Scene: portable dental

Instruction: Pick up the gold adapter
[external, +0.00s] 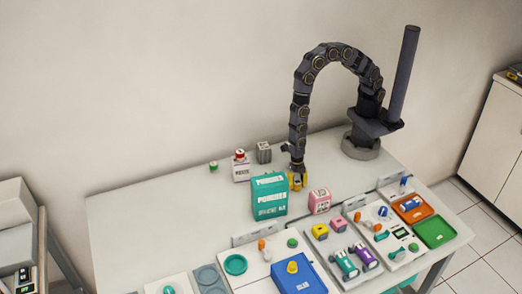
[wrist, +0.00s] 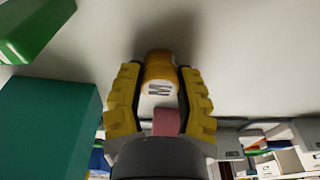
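The gold adapter (wrist: 159,68) appears in the wrist view as a short gold cylinder with a pale lower part marked with a dark "M". It lies between the tips of the yellow fingers of my gripper (wrist: 160,80). The dark finger pads are close along both its sides, and I cannot tell whether they touch it. In the external view my gripper (external: 297,181) points down low over the table, just right of the teal box (external: 269,197). The adapter cannot be told apart from the yellow fingers there.
The teal box stands close on the left in the wrist view (wrist: 45,125). A pink box (external: 319,201) stands just right and in front of my gripper. A red-topped white box (external: 241,168) and a grey block (external: 264,152) stand behind. Trays and small parts crowd the front.

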